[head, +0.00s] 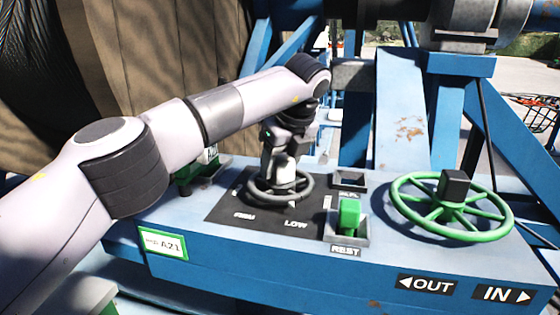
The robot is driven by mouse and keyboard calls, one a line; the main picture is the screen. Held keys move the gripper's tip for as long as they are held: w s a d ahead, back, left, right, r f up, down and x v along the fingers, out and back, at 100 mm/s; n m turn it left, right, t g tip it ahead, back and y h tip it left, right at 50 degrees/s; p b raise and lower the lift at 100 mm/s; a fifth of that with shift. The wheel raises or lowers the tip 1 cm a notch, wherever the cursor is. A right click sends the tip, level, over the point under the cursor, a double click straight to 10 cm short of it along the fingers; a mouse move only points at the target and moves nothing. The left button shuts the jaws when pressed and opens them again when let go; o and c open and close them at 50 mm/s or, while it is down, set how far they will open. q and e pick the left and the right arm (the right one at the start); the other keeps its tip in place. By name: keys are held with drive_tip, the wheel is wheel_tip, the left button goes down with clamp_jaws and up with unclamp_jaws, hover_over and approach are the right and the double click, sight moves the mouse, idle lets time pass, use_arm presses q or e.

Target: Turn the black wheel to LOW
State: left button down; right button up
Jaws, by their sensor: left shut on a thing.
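The black wheel (309,187) lies flat above a dark plate (262,226) on top of the blue control box. The word LOW shows on the plate in front of the wheel, a little to the right. Another label sits to its left and is hard to read. My left gripper (284,186) points down over the middle of the wheel and is shut on it. The gripper and wrist hide the wheel's centre and part of its far side. I cannot tell which label the wheel is set to. My right gripper is not in view.
A green handwheel (452,222) with a black knob stands at the right, above OUT and IN labels. A green switch (349,215) sits just right of the plate. Another green control (186,180) is partly behind my left arm. Blue beams and a large reel (140,60) rise behind.

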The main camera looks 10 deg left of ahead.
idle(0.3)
use_arm(q)
drive_tip(key=c, duration=0.5)
unclamp_jaws()
drive_tip(key=v, duration=0.7)
